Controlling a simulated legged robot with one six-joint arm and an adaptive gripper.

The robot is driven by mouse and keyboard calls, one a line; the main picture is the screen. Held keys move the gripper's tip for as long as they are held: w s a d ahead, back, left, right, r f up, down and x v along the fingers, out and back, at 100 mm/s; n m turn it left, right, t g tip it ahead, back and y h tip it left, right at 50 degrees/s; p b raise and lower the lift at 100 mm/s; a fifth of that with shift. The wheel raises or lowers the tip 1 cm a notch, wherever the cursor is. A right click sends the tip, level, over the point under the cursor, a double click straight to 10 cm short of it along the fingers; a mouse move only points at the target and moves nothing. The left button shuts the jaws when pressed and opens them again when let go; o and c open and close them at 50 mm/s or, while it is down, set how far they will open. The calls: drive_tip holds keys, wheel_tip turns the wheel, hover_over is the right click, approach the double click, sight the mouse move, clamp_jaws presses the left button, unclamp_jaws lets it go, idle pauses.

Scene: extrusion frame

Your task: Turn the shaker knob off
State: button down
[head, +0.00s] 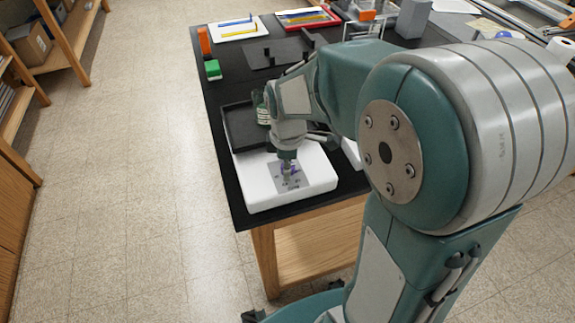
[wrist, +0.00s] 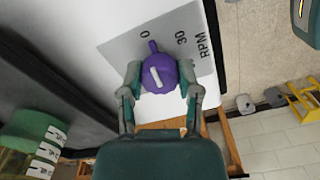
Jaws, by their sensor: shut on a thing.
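The shaker (head: 262,196) is a white box near the front corner of the black bench, with a grey control panel and a black tray (head: 238,133) on top. In the wrist view the purple knob (wrist: 160,72) sits on the grey panel (wrist: 187,40), marked 0, 30 and RPM. Its purple tab points close to the 0, and a white line marks its face. My gripper (wrist: 162,80) is shut on the knob, one finger at each side. In the head view my gripper (head: 288,166) points down at the panel and mostly hides the knob.
A green block (head: 213,70) and an orange block (head: 204,40) stand at the bench's left edge. The floor left of the bench is clear.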

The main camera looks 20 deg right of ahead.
drive_tip(key=shift+n, duration=0.5)
drive_tip(key=shift+c, duration=1.5)
unclamp_jaws()
wheel_tip(320, 180, up, 12)
drive_tip(key=shift+a, duration=0.1)
